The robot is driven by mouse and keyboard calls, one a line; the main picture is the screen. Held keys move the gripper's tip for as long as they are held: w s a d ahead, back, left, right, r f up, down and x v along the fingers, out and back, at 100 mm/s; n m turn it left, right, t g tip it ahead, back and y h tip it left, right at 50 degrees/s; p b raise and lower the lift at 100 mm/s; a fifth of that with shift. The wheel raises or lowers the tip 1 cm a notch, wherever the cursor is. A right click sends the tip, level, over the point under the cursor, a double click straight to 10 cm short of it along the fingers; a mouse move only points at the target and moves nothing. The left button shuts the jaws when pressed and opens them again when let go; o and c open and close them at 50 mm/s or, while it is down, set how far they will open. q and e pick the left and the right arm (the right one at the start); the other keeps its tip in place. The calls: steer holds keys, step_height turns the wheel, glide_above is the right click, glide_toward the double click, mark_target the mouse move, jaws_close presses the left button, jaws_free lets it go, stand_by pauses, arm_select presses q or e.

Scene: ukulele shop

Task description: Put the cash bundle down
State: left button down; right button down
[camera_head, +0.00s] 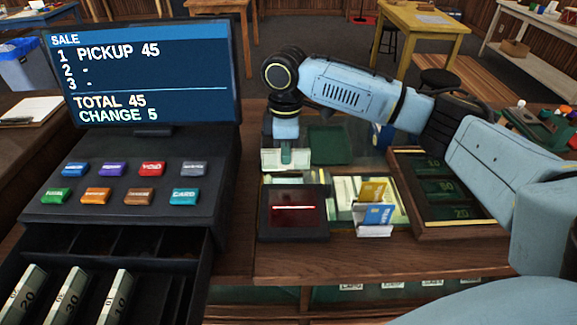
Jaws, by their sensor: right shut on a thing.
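My right gripper (287,157) points down over the back of the glass counter, left of the dark green mat (329,145). It is shut on a pale, green-white cash bundle (270,160), partly hidden by the fingers. I cannot tell whether the bundle touches the counter. My left gripper is out of view. The cash register's drawer (190,243) stands open at lower left, with upright pale pieces marked 20, 30 and 10. The register screen (140,70) reads pickup 45, total 45, change 5.
A black scanner (293,228) with a red line sits in front of the gripper. Right of it stands a card holder (374,231) with yellow and blue cards. A wooden tray (455,232) marked 10, 50 and 20 lies under my right arm. The green mat looks clear.

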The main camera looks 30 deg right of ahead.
mark_target(286, 168)
steer(key=shift+f, duration=2.75)
steer(key=c, duration=1.5)
jaws_free()
steer(key=shift+f, duration=0.15)
